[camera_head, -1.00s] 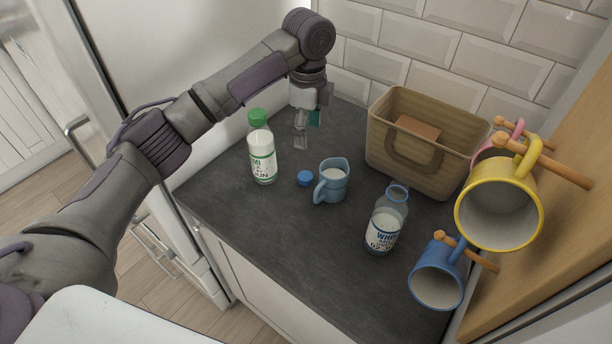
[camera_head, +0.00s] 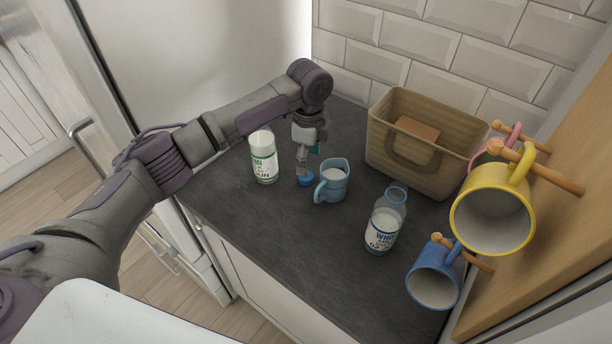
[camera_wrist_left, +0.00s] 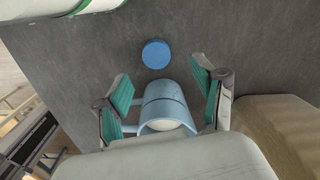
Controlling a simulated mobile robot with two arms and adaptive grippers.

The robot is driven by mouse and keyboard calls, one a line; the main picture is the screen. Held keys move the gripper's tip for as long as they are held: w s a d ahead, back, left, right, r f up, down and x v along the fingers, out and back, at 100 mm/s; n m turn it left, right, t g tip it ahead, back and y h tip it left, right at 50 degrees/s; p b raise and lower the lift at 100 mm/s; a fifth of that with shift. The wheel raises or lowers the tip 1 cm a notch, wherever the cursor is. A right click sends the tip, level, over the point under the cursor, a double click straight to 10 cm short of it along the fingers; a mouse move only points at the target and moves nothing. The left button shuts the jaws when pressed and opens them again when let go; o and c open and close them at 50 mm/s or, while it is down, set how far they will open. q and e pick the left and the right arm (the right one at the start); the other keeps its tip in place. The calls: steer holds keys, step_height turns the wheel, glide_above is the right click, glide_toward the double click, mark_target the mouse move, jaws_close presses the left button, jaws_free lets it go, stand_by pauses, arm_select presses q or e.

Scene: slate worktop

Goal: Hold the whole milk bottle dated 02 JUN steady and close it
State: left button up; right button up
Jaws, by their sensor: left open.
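The whole milk bottle dated 02 JUN (camera_head: 382,228) stands upright and uncapped on the worktop, with a blue ring at its open neck. A blue cap (camera_head: 306,180) lies on the worktop left of the blue mug; it also shows in the left wrist view (camera_wrist_left: 156,54). My right gripper is in neither view.
A light blue mug (camera_head: 333,182) with milk stands right beside the cap. A green-labelled bottle (camera_head: 263,160) stands to its left, its top hidden by my arm. A tan basket (camera_head: 438,150) is behind. Yellow (camera_head: 492,222) and blue (camera_head: 434,284) mugs hang at right.

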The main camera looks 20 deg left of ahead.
arm_select(q)
steer(key=shift+f, duration=0.25)
steer(key=f+p, duration=0.1)
steer(key=f, duration=0.1)
steer(key=f+p, duration=0.1)
steer(key=shift+s+a+f, duration=0.1)
steer(key=shift+s+f, duration=0.1)
steer(key=shift+f, duration=0.65)
steer(key=c, duration=0.8)
